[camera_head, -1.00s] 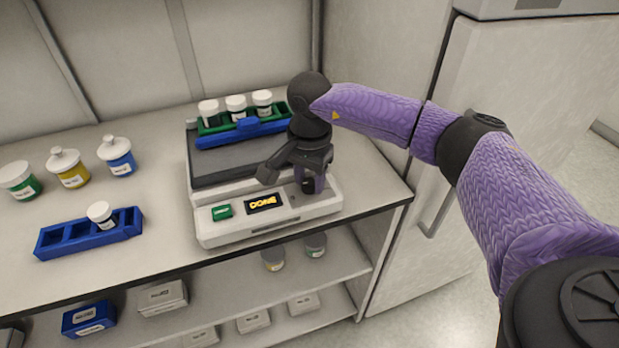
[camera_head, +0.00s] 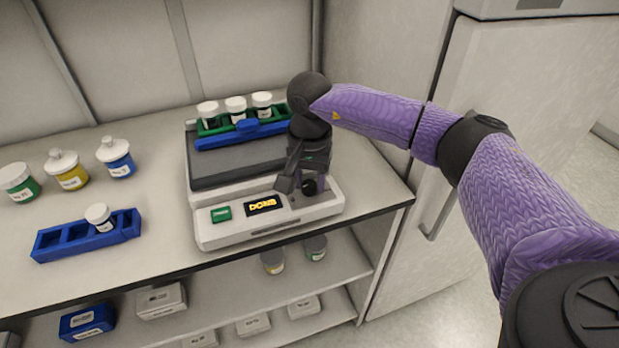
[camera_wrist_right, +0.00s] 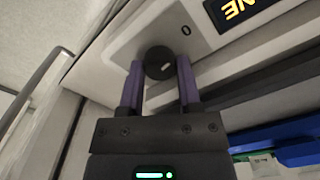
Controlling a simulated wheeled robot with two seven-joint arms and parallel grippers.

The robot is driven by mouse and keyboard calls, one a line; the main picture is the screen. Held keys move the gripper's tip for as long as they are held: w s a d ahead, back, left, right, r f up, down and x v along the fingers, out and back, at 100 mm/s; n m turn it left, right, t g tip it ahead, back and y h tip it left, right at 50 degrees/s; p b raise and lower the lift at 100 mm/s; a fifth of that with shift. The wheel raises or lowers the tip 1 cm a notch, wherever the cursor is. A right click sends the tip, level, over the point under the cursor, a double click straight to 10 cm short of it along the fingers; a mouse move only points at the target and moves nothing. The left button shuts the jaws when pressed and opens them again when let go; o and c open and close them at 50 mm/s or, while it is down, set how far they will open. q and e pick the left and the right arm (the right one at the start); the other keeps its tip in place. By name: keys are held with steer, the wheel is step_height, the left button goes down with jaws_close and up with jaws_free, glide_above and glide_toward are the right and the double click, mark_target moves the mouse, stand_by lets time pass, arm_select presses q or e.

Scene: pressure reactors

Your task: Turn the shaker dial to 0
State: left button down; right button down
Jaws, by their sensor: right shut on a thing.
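The shaker (camera_head: 212,232) is a pale benchtop unit with a dark platform, a green button (camera_head: 221,213) and a display (camera_head: 263,205) reading DONE in yellow. Its black round dial (camera_head: 309,187) is at the right of the front panel, partly hidden by my right gripper (camera_head: 303,188). In the right wrist view, the two purple fingers (camera_wrist_right: 160,80) are shut on the dial (camera_wrist_right: 159,62), one on each side. A short white mark shows on the dial's face. A printed 0 (camera_wrist_right: 186,30) is on the panel beside it. My left gripper is not in view.
A green and blue rack (camera_head: 240,135) with white-capped vials is on the shaker's platform. Left of the shaker are a blue rack (camera_head: 62,240) with one vial and several capped jars (camera_head: 68,172). A pale cabinet (camera_head: 480,90) stands to the right, behind my arm.

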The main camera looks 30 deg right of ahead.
mark_target(310, 183)
steer(key=c, duration=0.7)
jaws_free()
steer(key=shift+o, duration=0.6)
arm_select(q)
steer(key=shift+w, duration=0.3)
arm_select(e)
steer(key=shift+r, duration=0.15)
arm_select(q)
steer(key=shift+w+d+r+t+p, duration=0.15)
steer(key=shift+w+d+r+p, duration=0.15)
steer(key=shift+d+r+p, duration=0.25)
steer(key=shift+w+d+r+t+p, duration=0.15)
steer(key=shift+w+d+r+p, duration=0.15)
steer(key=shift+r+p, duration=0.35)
arm_select(e)
step_height(310, 183, up, 10)
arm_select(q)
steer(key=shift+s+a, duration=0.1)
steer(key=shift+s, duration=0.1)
